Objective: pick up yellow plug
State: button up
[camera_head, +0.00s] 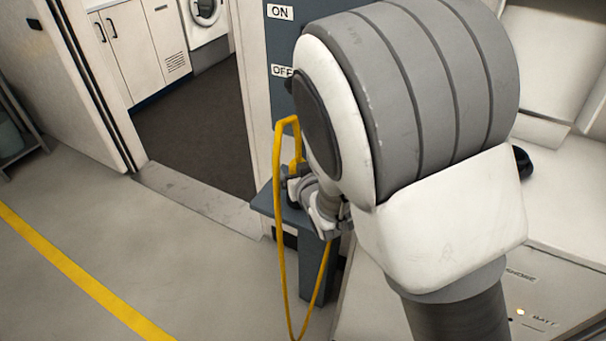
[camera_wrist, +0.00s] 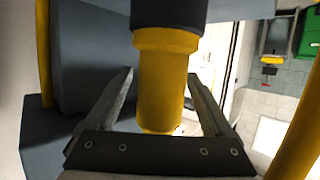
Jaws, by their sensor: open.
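The yellow plug (camera_wrist: 163,85) is a thick yellow cylinder with a dark collar at its top in the wrist view. My gripper (camera_wrist: 159,74) is open, with one finger on each side of the plug and visible gaps at both sides. In the head view my gripper (camera_head: 303,190) is by a blue-grey stand, partly hidden by my own arm. A yellow cable (camera_head: 279,215) loops up beside it and hangs down to the floor. The plug itself is hard to make out in the head view.
The blue-grey panel (camera_head: 279,45) marked ON and OFF rises behind my gripper, with a small ledge (camera_head: 265,200) below. A white counter (camera_head: 570,215) is at the right. The floor (camera_head: 120,235) at the left is clear, with a yellow stripe (camera_head: 75,270).

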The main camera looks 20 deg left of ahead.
jog(key=shift+c, duration=0.2)
grip_shut()
jog(key=shift+r, duration=0.1)
